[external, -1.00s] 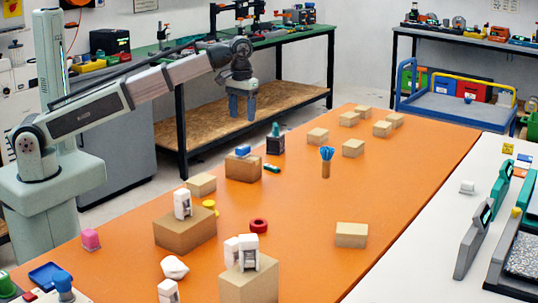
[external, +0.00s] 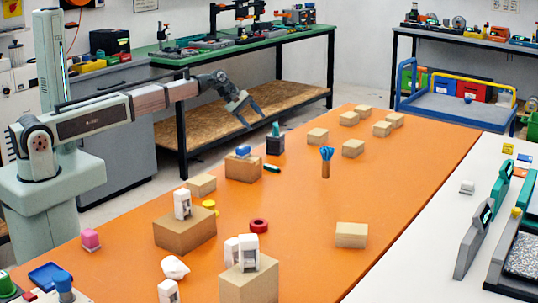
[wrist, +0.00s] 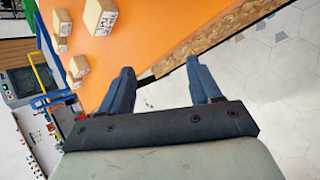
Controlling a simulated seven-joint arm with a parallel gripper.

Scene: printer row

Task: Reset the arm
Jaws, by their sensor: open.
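My gripper (external: 243,108) is open and empty. In the external view it hangs beyond the far left edge of the orange table (external: 290,215), in front of the wooden lower shelf of the green bench. Its fingers point down and to the right. In the wrist view the two dark blue fingers of my gripper (wrist: 160,82) stand apart with nothing between them. Past them are the orange table's edge (wrist: 185,35) and the pale tiled floor.
The orange table carries several cardboard boxes (external: 185,234), white items on boxes, a red ring (external: 258,225) and a cup of blue sticks (external: 326,168). The green bench (external: 250,42) stands behind my arm. Floor beside the table is clear.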

